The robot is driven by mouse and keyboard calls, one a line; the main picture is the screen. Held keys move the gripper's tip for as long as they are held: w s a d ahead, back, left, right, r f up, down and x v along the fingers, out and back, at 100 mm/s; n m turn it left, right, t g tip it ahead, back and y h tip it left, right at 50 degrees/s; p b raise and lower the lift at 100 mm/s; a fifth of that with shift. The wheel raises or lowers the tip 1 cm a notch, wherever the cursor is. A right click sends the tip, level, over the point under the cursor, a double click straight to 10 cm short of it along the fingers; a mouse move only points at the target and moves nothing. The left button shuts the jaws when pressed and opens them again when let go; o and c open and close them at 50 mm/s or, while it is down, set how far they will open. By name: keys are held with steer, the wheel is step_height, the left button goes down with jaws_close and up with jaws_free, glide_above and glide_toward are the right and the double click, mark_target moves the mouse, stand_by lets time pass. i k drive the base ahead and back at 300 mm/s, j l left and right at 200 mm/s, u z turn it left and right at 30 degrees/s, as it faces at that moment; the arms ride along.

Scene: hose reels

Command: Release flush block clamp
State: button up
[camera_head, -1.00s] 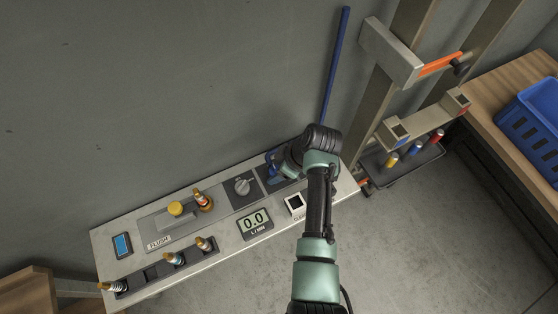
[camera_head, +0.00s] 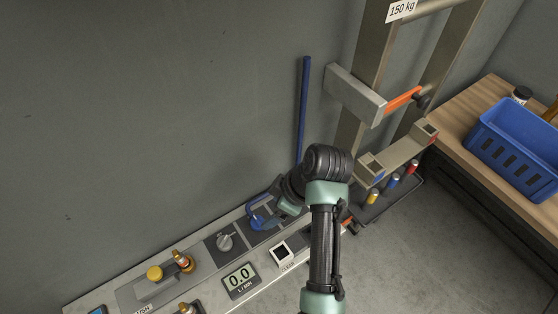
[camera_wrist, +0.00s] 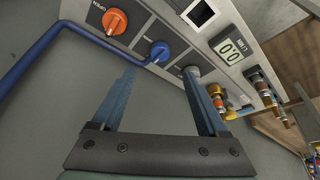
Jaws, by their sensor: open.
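The flush block (camera_head: 145,290) is a grey plate on the bench panel at lower left in the head view. It bears a yellow knob (camera_head: 154,273) and a brass fitting with an orange band (camera_head: 183,261). My wrist partly hides the panel there.
A grey dial (camera_head: 224,242) and a 0.0 display (camera_head: 240,280) lie between the flush block and my gripper. A blue pipe (camera_head: 304,105) runs down the wall. An orange knob (camera_wrist: 115,21) shows in the wrist view. A blue crate (camera_head: 515,145) stands on the right bench.

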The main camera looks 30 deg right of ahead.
mark_target(155, 273)
steer(key=k, duration=1)
